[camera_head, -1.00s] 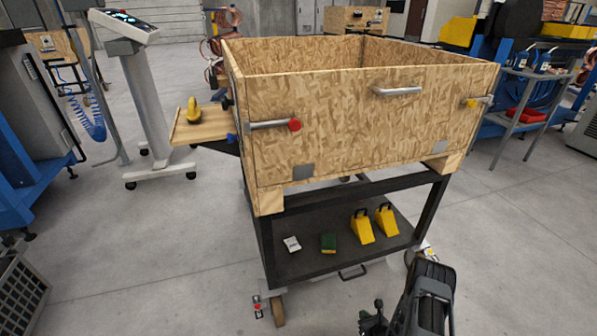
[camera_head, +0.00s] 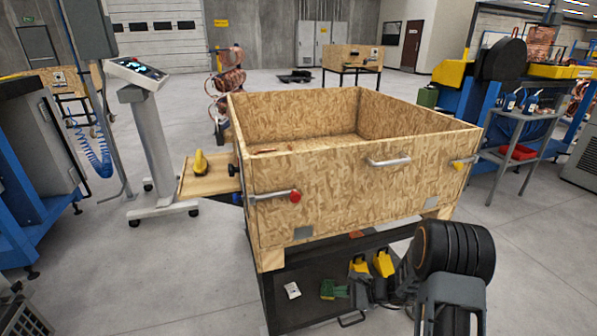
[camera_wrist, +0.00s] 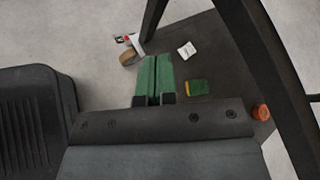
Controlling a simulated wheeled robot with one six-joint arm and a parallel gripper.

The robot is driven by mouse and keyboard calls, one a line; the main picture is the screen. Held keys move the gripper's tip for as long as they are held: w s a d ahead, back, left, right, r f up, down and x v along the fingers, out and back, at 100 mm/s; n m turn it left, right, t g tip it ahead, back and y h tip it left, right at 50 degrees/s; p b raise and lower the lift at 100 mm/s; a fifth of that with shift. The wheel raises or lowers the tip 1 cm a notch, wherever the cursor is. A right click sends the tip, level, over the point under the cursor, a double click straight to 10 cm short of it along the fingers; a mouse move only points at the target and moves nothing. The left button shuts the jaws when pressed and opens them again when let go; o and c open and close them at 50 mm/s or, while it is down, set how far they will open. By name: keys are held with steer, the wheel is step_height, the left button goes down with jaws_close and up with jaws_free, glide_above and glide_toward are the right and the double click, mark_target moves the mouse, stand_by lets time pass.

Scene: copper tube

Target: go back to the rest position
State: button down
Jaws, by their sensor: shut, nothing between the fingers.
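My gripper (camera_wrist: 154,75) has green fingers pressed together with nothing between them. In the wrist view it points toward the cart's lower shelf and floor, left of a white packet (camera_wrist: 187,50) and a green-and-yellow sponge (camera_wrist: 195,88). In the head view my gripper (camera_head: 340,291) shows small at the front of the lower shelf, close to the sponge in the picture; I cannot tell its exact gap to the shelf. My arm crosses the right front of the cart and partly hides the yellow wedges (camera_head: 382,263).
A large open wooden box (camera_head: 340,200) sits on the dark cart (camera_head: 285,300), above the lower shelf. A dark cart post (camera_wrist: 262,60) runs close on the right in the wrist view. A control stand (camera_head: 152,150) is at left, a small grey table (camera_head: 520,125) at right. Floor is clear on the right.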

steer(key=s+d+r+n+h+p, duration=0.1)
steer(key=s+r+n+h+p, duration=0.2)
steer(key=r, duration=1)
steer(key=s+d+r+n+h+p, duration=0.1)
steer(key=s+r+n+h+p, duration=0.3)
steer(key=s+r+n+p, duration=0.4)
steer(key=s+d+r+n+g+h+p, duration=0.1)
steer(key=s+r+n+h+p, duration=0.3)
steer(key=r, duration=1.4)
steer(key=s+n+p, duration=0.1)
steer(key=s, duration=0.3)
steer(key=shift+d+n, duration=0.15)
steer(key=shift+n, duration=0.25)
